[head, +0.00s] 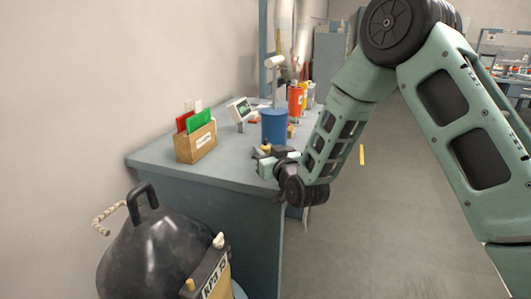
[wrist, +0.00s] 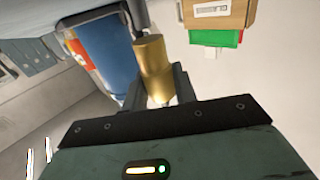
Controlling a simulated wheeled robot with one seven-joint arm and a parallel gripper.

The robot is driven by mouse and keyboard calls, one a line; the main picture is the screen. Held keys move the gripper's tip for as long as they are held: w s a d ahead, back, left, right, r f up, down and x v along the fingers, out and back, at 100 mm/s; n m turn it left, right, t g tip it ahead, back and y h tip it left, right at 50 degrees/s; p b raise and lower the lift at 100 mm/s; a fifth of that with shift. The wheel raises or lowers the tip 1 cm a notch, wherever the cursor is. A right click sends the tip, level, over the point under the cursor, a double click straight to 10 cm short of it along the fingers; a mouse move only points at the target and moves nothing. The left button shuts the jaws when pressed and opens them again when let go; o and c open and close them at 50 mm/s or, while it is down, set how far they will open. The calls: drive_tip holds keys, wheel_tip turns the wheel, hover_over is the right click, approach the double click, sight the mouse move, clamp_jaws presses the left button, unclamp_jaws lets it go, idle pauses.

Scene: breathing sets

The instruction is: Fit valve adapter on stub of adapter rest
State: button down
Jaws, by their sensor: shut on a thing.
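A brass-coloured cylinder, which I take to be the valve adapter (wrist: 152,62), is between the two fingers of my gripper (wrist: 158,92) in the wrist view. The fingers are shut on it, one on each side. In the head view my gripper (head: 266,155) is over the front right part of the bench, just in front of the blue canister. A small brass tip shows there at the fingers. I cannot make out the adapter rest or its stub in either view.
The bench (head: 150,158) also holds a wooden box (head: 196,143) with red and green cards, a blue canister (head: 275,127), a small display (head: 240,110) and orange bottles (head: 296,100). Open floor lies right.

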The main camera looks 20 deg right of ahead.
drive_tip(key=shift+f+b, duration=0.35)
drive_tip(key=shift+f+b, duration=0.35)
drive_tip(key=shift+f+b, duration=0.9)
drive_tip(key=shift+b, duration=0.1)
drive_tip(key=c, duration=1)
unclamp_jaws()
drive_tip(key=shift+c, duration=0.2)
